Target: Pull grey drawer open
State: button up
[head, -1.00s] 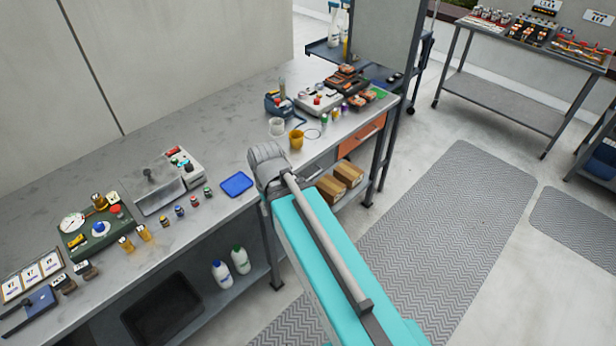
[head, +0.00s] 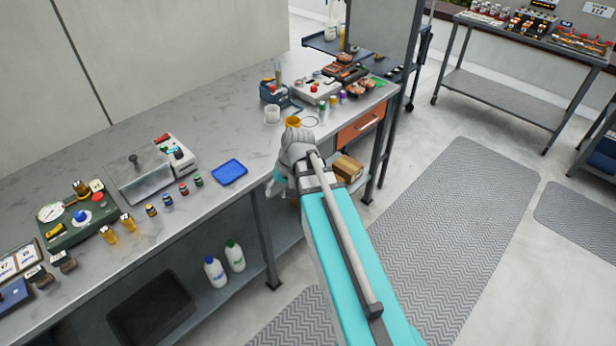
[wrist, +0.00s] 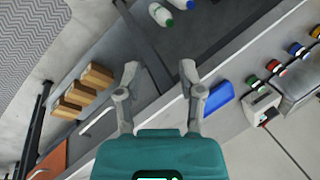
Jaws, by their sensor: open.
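The grey drawer (wrist: 104,127), with a pale bar handle, shows left of my gripper in the wrist view, under the table's edge. In the head view it is mostly hidden behind my arm. An orange drawer (head: 360,128) sits to its right in the head view and shows in the lower left of the wrist view (wrist: 52,158). My gripper (wrist: 159,70) is open and empty, its fingers apart and not touching the handle. In the head view my wrist hides most of the gripper at the table's front edge.
The steel table (head: 215,135) carries a blue tray (head: 230,172), a yellow cup (head: 292,123) and several small jars. Cardboard boxes (head: 347,168) and white bottles (head: 215,272) stand on the lower shelf. A table leg (head: 264,240) is near my arm. The floor mat (head: 430,220) is clear.

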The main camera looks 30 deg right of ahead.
jog(key=w+d+f+m+t+y+b, duration=0.25)
jog(key=w+d+f+b, duration=0.2)
jog(key=d+b, duration=0.25)
jog(key=w+d+f+m+t+y+b, duration=0.25)
jog(key=w+d+f+b, duration=0.2)
jog(key=d+b, duration=0.3)
jog(key=d+f+m+t+y+b, duration=0.1)
jog(key=d+f+t+b, duration=0.1)
jog(key=d+b, duration=0.3)
jog(key=w+d+f+m+t+b, duration=0.1)
jog(key=d+b, duration=0.4)
jog(key=d, duration=0.5)
jog(key=f+t, duration=0.1)
jog(key=t, duration=0.1)
jog(key=shift+m+t+y+b, duration=0.3)
jog(key=shift+m+y+b, duration=0.05)
jog(key=shift+m+y, duration=0.05)
jog(key=shift+w+a, duration=0.1)
jog(key=b+x, duration=0.2)
jog(key=x, duration=1.1)
jog(key=shift+w+a+b, duration=0.2)
jog(key=shift+w+b, duration=0.1)
grip_shut()
